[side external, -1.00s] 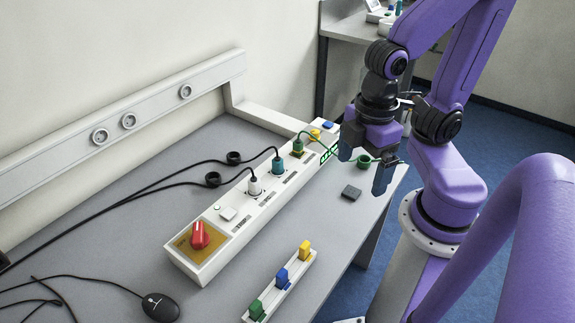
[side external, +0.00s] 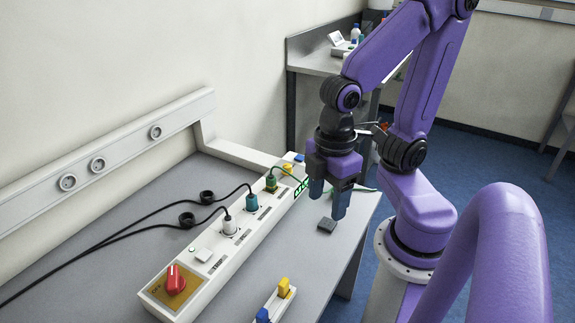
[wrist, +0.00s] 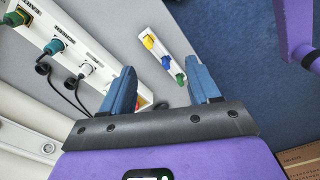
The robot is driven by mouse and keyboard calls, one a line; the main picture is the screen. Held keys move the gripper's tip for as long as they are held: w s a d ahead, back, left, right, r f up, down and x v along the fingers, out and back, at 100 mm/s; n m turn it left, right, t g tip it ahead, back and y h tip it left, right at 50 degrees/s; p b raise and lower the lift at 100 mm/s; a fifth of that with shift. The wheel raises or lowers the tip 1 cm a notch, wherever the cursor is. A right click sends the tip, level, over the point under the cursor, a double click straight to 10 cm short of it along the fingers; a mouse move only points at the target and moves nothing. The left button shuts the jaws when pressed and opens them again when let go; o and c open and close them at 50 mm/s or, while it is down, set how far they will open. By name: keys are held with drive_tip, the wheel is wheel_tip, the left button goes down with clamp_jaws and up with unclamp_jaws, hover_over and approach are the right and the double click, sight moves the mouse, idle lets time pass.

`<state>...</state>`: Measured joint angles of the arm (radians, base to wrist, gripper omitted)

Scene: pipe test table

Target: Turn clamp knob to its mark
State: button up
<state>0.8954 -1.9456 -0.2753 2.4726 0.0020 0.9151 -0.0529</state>
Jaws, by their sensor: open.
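The red knob (side external: 175,280) sits on a tan plate (side external: 158,292) at the near end of a long white panel (side external: 222,252). Its handle stands roughly upright in the side view. Its mark is too small to make out. In the wrist view only a small red patch shows beside the left finger. My gripper (side external: 328,200) is open and empty, with its blue fingers pointing down.
A small rack with yellow (wrist: 149,41), blue and green pieces lies in front. The wall rail runs behind.

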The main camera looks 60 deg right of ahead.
drive_tip(key=w, duration=1.1)
drive_tip(key=w+d, duration=0.8)
drive_tip(key=w, duration=0.4)
drive_tip(key=n, duration=0.2)
hover_over(288, 165)
wheel_tip(288, 165, down, 7)
wheel_tip(288, 165, down, 17)
drive_tip(key=shift+f, duration=0.15)
drive_tip(key=c, duration=1)
